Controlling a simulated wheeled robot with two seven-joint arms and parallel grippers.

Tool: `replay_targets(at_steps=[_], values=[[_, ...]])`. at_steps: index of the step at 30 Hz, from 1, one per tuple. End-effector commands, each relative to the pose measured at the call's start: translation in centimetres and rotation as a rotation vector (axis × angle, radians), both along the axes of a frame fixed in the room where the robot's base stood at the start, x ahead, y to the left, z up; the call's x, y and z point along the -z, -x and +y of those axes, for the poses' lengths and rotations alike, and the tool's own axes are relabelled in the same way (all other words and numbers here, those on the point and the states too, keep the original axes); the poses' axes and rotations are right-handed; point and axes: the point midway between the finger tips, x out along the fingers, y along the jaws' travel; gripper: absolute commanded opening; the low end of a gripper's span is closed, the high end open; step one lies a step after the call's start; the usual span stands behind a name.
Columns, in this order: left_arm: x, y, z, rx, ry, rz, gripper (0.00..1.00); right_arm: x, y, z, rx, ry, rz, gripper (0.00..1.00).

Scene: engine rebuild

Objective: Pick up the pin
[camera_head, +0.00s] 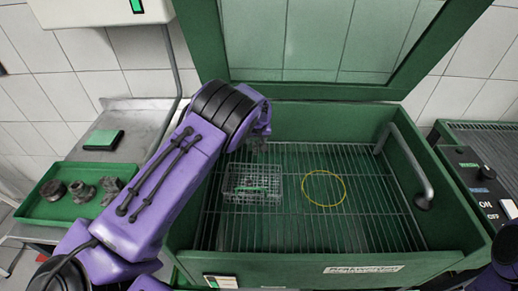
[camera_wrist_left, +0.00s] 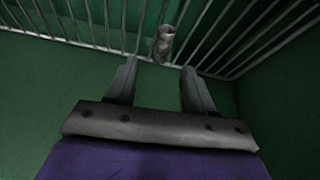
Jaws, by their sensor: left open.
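The pin (camera_wrist_left: 164,44) shows in the left wrist view as a small grey cylinder at the edge of the wire rack, by the green wall. It is beyond my left fingertips and a little right of the middle between them. My left gripper (camera_wrist_left: 158,68) is open, with nothing between its fingers. In the head view my left gripper (camera_head: 262,140) is low in the back left of the green cabinet, mostly hidden by my purple arm. I cannot make out the pin in the head view. My right gripper is not in view.
A wire basket (camera_head: 231,196) and a yellow ring (camera_head: 306,187) lie on the cabinet's rack (camera_head: 350,225). Green walls and a raised lid (camera_head: 290,90) surround it, with a handle (camera_head: 408,165) at right. A green tray (camera_head: 40,213) with metal parts stands at left.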

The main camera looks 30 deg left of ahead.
Motion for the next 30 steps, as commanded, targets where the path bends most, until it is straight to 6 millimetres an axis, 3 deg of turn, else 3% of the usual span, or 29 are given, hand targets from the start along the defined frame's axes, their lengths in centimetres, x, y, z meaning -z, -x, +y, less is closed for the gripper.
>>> replay_targets(at_steps=[4, 8, 16, 21, 30], values=[[2.5, -0.2, 0.3, 0.0, -0.001, 0.005, 0.53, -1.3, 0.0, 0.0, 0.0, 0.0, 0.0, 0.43], [4.4, -1.0, 0.6, 0.002, 0.0, 0.001, 0.53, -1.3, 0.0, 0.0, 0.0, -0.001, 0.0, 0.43], [4.8, -1.2, 0.5, 0.004, 0.0, 0.0, 0.53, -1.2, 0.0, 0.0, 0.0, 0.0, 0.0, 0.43], [4.8, -1.2, 0.4, 0.005, 0.001, -0.001, 0.0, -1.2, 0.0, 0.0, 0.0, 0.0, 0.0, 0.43], [4.7, -1.3, 0.4, 0.005, 0.001, -0.001, 0.0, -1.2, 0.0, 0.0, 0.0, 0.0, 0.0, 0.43]])
